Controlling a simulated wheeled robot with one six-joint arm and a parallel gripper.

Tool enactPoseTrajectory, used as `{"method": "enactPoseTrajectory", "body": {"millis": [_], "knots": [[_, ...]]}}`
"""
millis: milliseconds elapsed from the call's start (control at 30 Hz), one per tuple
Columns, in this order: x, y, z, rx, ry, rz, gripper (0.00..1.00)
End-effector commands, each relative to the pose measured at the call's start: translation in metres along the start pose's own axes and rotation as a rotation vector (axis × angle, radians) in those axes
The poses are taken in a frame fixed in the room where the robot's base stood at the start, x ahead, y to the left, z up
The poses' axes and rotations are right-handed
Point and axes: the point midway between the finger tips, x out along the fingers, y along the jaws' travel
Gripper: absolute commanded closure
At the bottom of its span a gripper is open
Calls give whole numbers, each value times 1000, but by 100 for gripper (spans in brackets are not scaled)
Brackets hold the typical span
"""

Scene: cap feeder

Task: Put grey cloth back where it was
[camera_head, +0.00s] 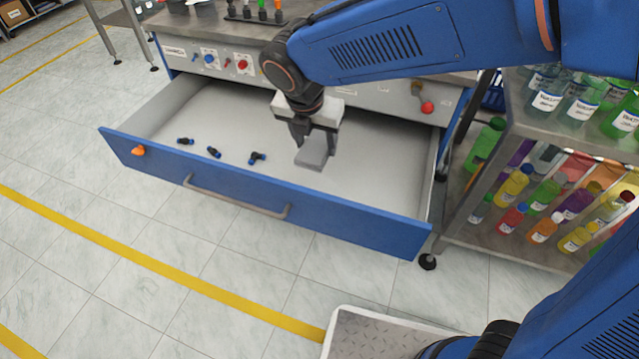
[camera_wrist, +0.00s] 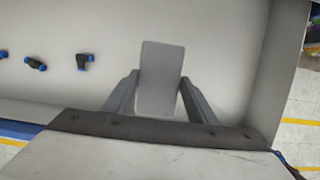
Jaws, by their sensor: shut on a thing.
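The grey cloth (camera_head: 313,154) looks like a small folded grey block. It is between the fingers of my gripper (camera_head: 314,143), inside the open drawer (camera_head: 300,205), right of the drawer's middle. In the wrist view the cloth (camera_wrist: 159,80) stands out between the two fingers of my gripper (camera_wrist: 160,92). My gripper is shut on it and points down. The cloth is low over the drawer floor; I cannot tell whether it touches it. The upper part of the cloth is partly hidden by the fingers in the head view.
Several black and blue fittings (camera_head: 214,152) lie in the drawer to the left. A shelf of bottles (camera_head: 545,130) stands close on the right. Drawer floor around the cloth is clear.

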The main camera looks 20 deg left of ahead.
Motion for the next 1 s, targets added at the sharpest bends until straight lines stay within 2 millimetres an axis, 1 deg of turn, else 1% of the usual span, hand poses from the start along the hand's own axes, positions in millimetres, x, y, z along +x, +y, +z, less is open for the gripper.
{"method": "enactPoseTrajectory", "body": {"millis": [33,467,700,900,1000], "knots": [[-8,1,3,2,-2,4,69],[-64,0,20,1,-2,4,69],[-28,0,8,-1,0,0,69],[-2,0,1,0,0,0,69],[7,0,-2,-1,0,0,69]]}}
